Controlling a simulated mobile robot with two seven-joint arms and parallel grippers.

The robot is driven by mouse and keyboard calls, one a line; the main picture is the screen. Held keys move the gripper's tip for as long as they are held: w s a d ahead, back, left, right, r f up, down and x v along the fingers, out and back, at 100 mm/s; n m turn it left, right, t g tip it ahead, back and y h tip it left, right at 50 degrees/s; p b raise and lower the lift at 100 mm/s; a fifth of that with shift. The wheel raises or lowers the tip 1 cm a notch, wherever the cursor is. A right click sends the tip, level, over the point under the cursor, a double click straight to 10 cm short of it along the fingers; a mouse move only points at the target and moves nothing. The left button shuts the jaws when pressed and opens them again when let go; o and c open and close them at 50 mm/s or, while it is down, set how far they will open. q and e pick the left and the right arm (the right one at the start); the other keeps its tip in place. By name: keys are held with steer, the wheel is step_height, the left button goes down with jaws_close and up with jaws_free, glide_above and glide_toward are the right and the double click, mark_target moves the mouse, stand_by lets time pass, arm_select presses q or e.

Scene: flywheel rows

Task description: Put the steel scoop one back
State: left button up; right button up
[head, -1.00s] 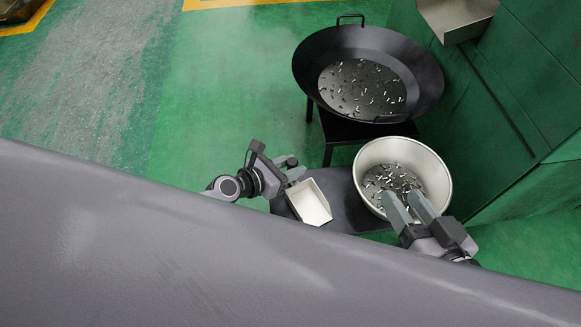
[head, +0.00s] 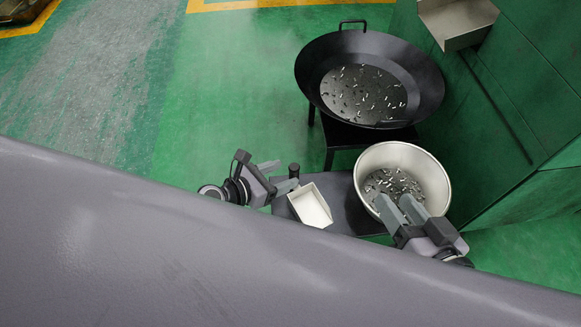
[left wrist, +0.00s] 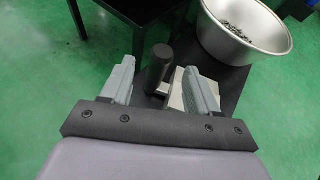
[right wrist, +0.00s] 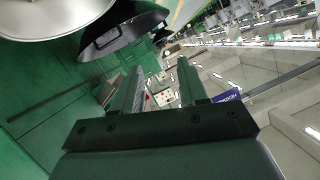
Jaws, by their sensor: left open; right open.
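The steel scoop (head: 310,206) rests on a low dark table (head: 342,193), its pale open pan toward the front and its dark upright handle (head: 294,170) at the back left. My left gripper (head: 279,177) is open just left of the handle. In the left wrist view the handle (left wrist: 158,66) appears between the two spread fingers, apart from both; the right finger partly hides the pan (left wrist: 182,92). My right gripper (head: 397,205) is open and empty, its fingers over the near side of the steel bowl (head: 440,178).
The bowl holds small metal pieces and stands on the right of the table. A large black wok (head: 425,85) with similar pieces stands on a black stand behind. A green cabinet (head: 520,110) with a steel chute (head: 456,25) borders the right. Floor at left is clear.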

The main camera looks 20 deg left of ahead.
arm_select(q)
steer(key=p+v, duration=0.1)
steer(key=v, duration=0.7)
arm_select(e)
steer(key=shift+s+d+r, duration=0.1)
steer(key=shift+r, duration=0.1)
arm_select(q)
steer(key=shift+w, duration=0.1)
arm_select(e)
steer(key=shift+s+f, duration=0.1)
steer(key=shift+f, duration=0.05)
